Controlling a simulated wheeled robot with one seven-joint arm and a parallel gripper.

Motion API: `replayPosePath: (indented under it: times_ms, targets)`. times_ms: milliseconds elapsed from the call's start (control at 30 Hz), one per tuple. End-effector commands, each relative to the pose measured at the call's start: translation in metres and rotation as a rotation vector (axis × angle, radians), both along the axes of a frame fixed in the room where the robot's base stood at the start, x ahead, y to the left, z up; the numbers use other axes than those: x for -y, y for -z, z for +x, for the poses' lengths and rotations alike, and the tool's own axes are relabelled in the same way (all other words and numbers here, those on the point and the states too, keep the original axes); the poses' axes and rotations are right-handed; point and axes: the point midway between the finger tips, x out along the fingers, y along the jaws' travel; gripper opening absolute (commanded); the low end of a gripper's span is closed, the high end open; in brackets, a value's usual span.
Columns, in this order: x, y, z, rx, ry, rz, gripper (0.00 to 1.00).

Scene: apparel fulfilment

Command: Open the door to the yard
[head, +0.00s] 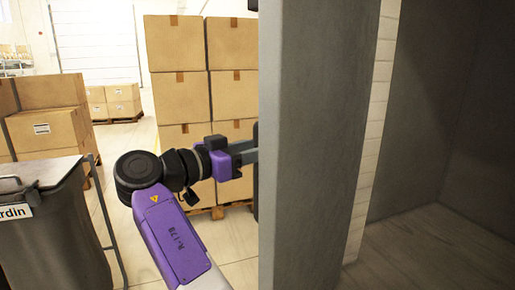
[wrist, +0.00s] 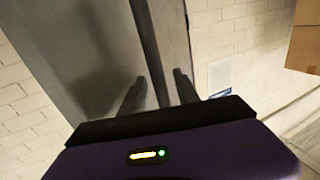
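The door is a tall grey panel (head: 318,150), standing close in front and right of centre in the head view. Its grey face and upright edge fill the upper middle of the wrist view (wrist: 85,50). My gripper (wrist: 160,85) is at the panel's edge, with its two fingers apart and the edge strip showing between them. I cannot tell whether either finger touches it. In the head view the fingertips are hidden behind the panel. A small dark part at the panel's left edge is mostly hidden, and I cannot tell whether it is a handle.
To the right is a grey recess (head: 440,190) with a bare floor. Stacked cartons (head: 180,85) on a pallet stand behind my arm. A dark bin (head: 55,235) is at the lower left, near more cartons (head: 45,130). Pale floor shows between them.

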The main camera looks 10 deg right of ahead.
Motion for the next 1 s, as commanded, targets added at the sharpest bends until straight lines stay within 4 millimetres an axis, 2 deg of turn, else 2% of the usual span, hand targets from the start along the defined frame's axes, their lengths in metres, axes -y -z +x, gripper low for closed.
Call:
replayPosePath:
  times_ms: [367, 800, 1000]
  targets:
    - [-0.006, -0.001, -0.002, 0.003, -0.002, -0.001, 0.38]
    - [-0.062, -0.001, -0.031, 0.0, -0.002, -0.001, 0.38]
    - [-0.07, 0.0, -0.035, 0.001, 0.0, 0.0, 0.38]
